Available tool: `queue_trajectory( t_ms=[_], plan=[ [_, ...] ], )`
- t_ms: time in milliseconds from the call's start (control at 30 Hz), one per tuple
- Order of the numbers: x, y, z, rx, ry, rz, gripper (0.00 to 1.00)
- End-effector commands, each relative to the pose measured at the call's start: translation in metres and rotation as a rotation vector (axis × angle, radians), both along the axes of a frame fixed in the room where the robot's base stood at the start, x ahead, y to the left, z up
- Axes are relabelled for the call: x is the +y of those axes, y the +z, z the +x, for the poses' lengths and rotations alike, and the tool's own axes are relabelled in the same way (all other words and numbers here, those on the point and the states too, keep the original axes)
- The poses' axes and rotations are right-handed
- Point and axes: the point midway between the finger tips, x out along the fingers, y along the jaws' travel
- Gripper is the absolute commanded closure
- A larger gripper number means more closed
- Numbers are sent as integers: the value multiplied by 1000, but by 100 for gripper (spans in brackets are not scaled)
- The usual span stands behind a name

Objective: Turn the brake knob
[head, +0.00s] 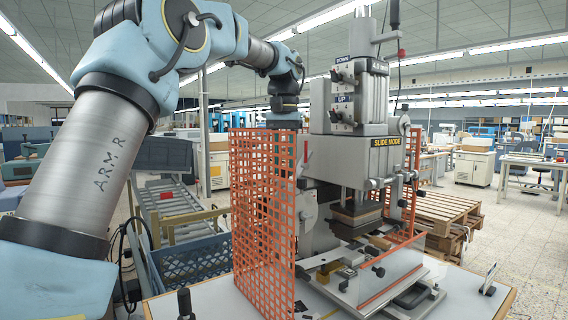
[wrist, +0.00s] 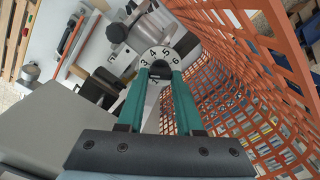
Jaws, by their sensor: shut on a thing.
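In the wrist view a round white dial (wrist: 155,54) with black numbers, 3 to 6 readable, faces my gripper (wrist: 161,74). I take it to be the brake knob's scale. The two teal fingers of my gripper reach to the lower part of the dial and are shut on the small dark knob at its centre, which the fingertips mostly cover. In the head view my arm reaches behind the orange mesh guard (head: 263,205), beside the grey stamping press (head: 350,150). My gripper and the knob are hidden there.
The orange mesh also runs close along the right of my fingers in the wrist view (wrist: 240,60). A clear guard with an orange frame (head: 390,285) stands at the press front. Wooden pallets (head: 450,208) lie behind, and a blue crate (head: 195,262) is at left.

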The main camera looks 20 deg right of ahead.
Motion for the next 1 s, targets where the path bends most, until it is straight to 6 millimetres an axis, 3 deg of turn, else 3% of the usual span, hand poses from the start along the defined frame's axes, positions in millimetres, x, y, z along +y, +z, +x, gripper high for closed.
queue_trajectory(
  t_ms=[400,967,1000],
  plan=[
    [0,0,0,-1,-212,1,100],
    [-1,0,-1,-1,-248,0,100],
    [-1,0,-1,-1,-248,0,64]
  ],
)
